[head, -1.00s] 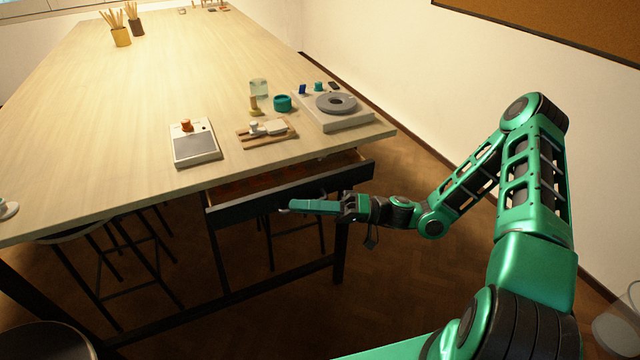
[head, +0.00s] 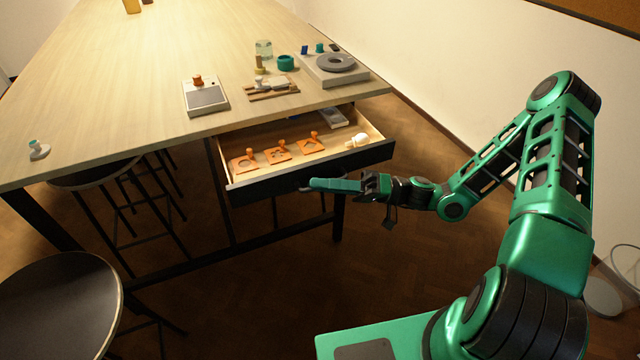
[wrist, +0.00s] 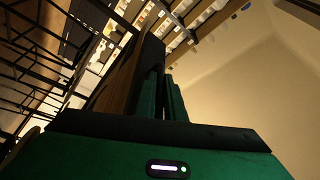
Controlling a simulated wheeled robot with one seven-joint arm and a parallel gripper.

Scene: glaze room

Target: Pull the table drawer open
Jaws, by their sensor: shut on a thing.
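The table drawer (head: 250,191) has a dark front and pale wooden walls. It stands well out from under the long wooden table (head: 140,100) in the head view. My gripper (head: 308,187) is at the drawer's front, shut on its handle; the handle itself is mostly hidden behind the green fingers. In the wrist view the fingers (wrist: 163,100) reach up against the dark drawer front. Inside the drawer lie several orange tools (head: 278,152), a white-headed thing (head: 357,141) and a grey item (head: 333,118) at the back right.
On the tabletop near the drawer are a scale (head: 206,97), a small wooden board with tools (head: 270,88), a teal ring (head: 286,62), a jar (head: 263,48) and a turntable (head: 335,66). Stools (head: 60,300) stand at the left. Floor in front of the drawer is clear.

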